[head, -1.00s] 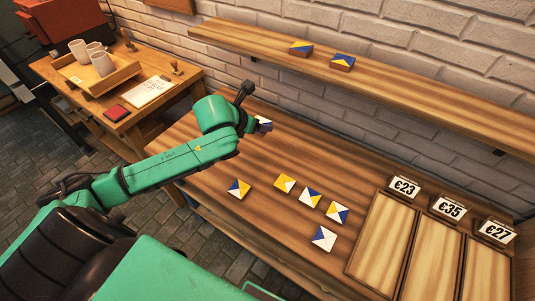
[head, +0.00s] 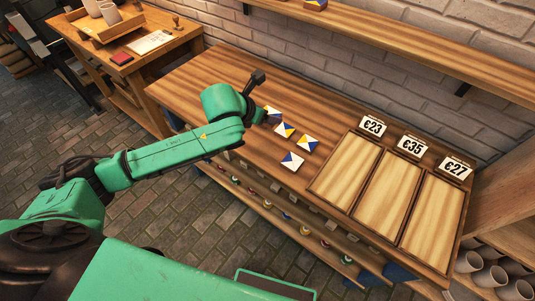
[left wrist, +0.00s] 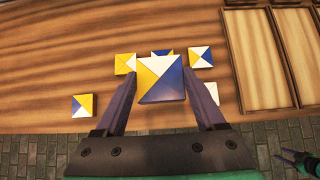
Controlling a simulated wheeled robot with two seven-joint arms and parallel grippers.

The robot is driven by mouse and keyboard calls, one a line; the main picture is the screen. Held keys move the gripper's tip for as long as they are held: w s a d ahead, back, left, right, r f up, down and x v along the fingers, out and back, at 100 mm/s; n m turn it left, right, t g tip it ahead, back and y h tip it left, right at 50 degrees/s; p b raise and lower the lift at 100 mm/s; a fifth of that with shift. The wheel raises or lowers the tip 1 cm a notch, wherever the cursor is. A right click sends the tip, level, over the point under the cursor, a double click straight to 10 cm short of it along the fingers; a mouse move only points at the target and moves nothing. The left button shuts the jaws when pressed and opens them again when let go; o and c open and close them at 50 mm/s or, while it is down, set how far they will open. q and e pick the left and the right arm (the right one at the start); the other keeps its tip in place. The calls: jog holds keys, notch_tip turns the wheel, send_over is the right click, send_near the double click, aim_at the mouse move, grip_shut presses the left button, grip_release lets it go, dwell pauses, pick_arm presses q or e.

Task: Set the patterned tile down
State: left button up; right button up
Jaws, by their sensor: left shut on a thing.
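My left gripper (left wrist: 160,98) is shut on the patterned tile (left wrist: 160,78), which has yellow, white and blue triangles. The fingers grip its two sides. In the left wrist view it appears over the table, covering parts of the tiles behind it. My right gripper (left wrist: 300,160) shows small and dark at the lower right of the left wrist view.
Several loose tiles lie on the wooden table (head: 205,75), among them a blue-and-white one (head: 292,161) and a yellow, white and blue one (left wrist: 83,105). Three framed wooden trays (head: 387,200) with price cards stand right. A wall shelf (head: 400,55) overhangs behind.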

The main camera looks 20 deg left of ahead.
pick_arm(q)
notch_tip(320, 180, down, 15)
jog(key=shift+s+d+r, duration=0.1)
jog(key=shift+d+r, duration=0.05)
jog(key=shift+f, duration=0.3)
jog(key=shift+r, duration=0.1)
pick_arm(e)
jog(key=shift+d+r, duration=0.1)
jog(key=shift+d, duration=0.1)
